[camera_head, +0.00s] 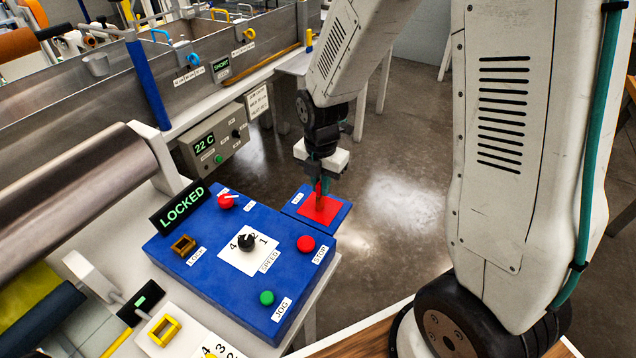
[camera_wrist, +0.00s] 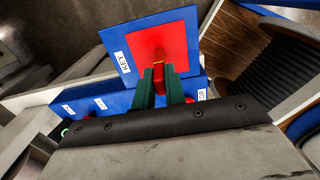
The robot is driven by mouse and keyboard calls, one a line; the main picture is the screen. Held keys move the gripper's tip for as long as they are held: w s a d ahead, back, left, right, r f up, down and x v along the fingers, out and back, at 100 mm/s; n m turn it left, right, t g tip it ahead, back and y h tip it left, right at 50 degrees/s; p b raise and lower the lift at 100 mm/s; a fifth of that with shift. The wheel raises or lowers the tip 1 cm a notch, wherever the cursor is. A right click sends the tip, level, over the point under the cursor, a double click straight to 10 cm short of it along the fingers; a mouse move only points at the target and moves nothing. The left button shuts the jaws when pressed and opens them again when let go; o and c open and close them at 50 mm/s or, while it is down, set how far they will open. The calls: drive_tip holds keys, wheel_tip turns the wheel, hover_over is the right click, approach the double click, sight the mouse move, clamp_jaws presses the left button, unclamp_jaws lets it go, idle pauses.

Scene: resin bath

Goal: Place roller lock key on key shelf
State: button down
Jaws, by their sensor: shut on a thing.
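The key shelf (camera_head: 340,213) is a blue plate with a red square on it, beyond the blue control panel. In the wrist view the shelf (camera_wrist: 183,20) carries a label reading KEY. My gripper (camera_head: 321,184) is over the red square, pointing down. In the wrist view its green fingers (camera_wrist: 161,74) are shut on the roller lock key (camera_wrist: 158,59), a small red piece with a yellow part. The fingers hide much of the key. I cannot tell whether its lower end touches the red square.
The blue control panel (camera_head: 205,262) has a yellowish-brown LOCK socket (camera_head: 183,244), a black speed knob (camera_head: 246,241), a red STOP button (camera_head: 306,243) and a green JOG button (camera_head: 267,297). A display (camera_head: 181,206) reads LOCKED. A steel roller (camera_head: 80,185) lies at left. Open floor lies beyond the shelf.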

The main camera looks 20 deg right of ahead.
drive_tip(key=shift+f, duration=0.15)
drive_tip(key=c, duration=1.5)
unclamp_jaws()
drive_tip(key=shift+o, duration=0.2)
wheel_tip(320, 180, up, 12)
drive_tip(key=r, duration=0.1)
drive_tip(key=s+d+r+m, duration=0.1)
drive_tip(key=s+r+m, duration=0.2)
drive_tip(key=s+m, duration=0.4)
drive_tip(key=s+d+r+m, duration=0.1)
drive_tip(key=s+r+m, duration=0.2)
drive_tip(key=s+m, duration=0.5)
drive_tip(key=s+d+r+m+t, duration=0.1)
drive_tip(key=s+r+m, duration=0.2)
drive_tip(key=s+m, duration=0.4)
drive_tip(key=shift+s+r+m, duration=0.15)
drive_tip(key=shift+r+m, duration=0.1)
drive_tip(key=shift+m, duration=1.35)
